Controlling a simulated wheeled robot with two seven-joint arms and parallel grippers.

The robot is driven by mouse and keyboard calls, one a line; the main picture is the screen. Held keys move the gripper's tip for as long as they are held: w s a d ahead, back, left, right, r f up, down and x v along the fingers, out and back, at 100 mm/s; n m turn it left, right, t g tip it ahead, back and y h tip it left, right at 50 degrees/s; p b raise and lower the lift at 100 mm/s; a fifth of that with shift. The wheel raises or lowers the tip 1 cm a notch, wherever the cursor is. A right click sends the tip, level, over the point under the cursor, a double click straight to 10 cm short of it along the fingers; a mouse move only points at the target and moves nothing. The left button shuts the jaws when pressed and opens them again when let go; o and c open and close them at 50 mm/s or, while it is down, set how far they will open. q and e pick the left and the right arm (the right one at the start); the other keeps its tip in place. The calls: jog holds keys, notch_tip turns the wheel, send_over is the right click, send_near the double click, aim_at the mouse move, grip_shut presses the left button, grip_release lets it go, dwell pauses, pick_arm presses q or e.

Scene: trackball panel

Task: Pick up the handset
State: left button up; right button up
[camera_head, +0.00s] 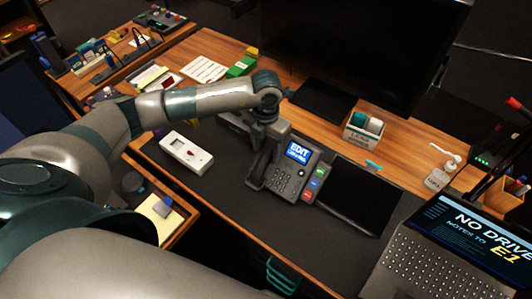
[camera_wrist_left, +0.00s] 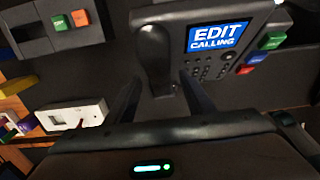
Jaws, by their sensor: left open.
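The dark handset (camera_head: 262,168) sits on the left side of the desk phone (camera_head: 288,183), whose lit screen reads "EDIT CALLING". In the left wrist view the handset (camera_wrist_left: 156,58) stands out as a black upright shape beside the screen. My left gripper (camera_head: 266,147) is over the handset in the head view and hides part of it. In the left wrist view its two dark fingers (camera_wrist_left: 160,95) are apart, one on each side of the handset's near end. I cannot tell whether they touch it. My right gripper is not in view.
A white box with a red mark (camera_head: 187,153) lies left of the phone. A dark tablet (camera_head: 357,195) is right of it, and a laptop (camera_head: 425,262) is at the lower right. A large monitor (camera_head: 365,50) stands behind. Bare mat (camera_head: 225,200) lies in front of the phone.

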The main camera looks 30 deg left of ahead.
pick_arm(q)
jog(key=shift+f, duration=0.2)
dwell(0.3)
grip_shut()
jog(key=shift+r, duration=0.2)
